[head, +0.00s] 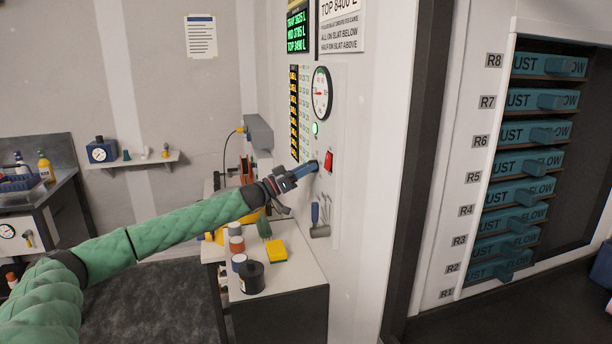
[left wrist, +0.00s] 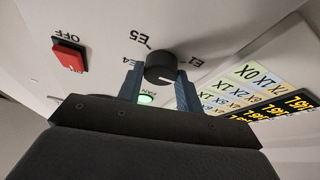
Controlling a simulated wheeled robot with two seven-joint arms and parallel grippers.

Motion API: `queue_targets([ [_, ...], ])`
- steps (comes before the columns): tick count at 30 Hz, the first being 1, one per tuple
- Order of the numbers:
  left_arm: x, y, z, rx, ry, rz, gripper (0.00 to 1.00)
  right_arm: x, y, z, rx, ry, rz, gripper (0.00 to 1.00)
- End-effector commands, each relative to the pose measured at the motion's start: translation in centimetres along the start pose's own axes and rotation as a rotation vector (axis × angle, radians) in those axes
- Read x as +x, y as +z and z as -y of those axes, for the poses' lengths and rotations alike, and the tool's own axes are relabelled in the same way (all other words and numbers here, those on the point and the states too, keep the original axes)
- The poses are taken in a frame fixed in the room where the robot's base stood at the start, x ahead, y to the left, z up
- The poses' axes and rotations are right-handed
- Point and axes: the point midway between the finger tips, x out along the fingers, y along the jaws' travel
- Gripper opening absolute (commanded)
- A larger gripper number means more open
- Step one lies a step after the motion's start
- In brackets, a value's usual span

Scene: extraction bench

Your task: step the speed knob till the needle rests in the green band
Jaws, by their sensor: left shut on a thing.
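My left gripper (head: 304,171) reaches the wall panel from the left. In the left wrist view its two blue fingers (left wrist: 160,88) stand on either side of the round black speed knob (left wrist: 160,67) and are shut on it. A white line on the knob points toward the right in that view, with labels E4, E5 and E1 around it. In the head view the knob is mostly hidden by the fingers. The round dial gauge (head: 321,93) is above; its needle and green band are too small to read surely. My right gripper is not in view.
A red OFF switch (head: 328,161) sits close beside the knob; it also shows in the left wrist view (left wrist: 68,57). A lit green lamp (head: 314,128) is above the knob. Tools (head: 320,218) hang below. A bench (head: 304,276) with jars and a yellow sponge (head: 276,251) stands under my arm.

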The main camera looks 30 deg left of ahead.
Motion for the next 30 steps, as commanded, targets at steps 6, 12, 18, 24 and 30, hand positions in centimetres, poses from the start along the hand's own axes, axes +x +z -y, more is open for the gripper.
queue_targets([
  [6, -0.1, 0.2, 0.2, 0.183, 0.075, -0.001, 0.13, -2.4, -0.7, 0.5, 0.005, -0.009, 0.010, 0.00],
  [12, -0.1, 0.1, 0.3, 0.327, 0.134, 0.000, 0.13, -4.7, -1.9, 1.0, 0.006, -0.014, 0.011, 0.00],
  [18, 0.0, 0.0, 0.3, 0.430, 0.177, 0.000, 0.13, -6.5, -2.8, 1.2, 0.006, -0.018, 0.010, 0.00],
  [24, 0.0, 0.0, 0.3, 0.488, 0.201, 0.000, 0.13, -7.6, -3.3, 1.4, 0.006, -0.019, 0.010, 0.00],
  [30, 0.0, -0.1, 0.3, 0.510, 0.210, 0.001, 0.13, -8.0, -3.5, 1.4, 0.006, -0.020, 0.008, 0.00],
])
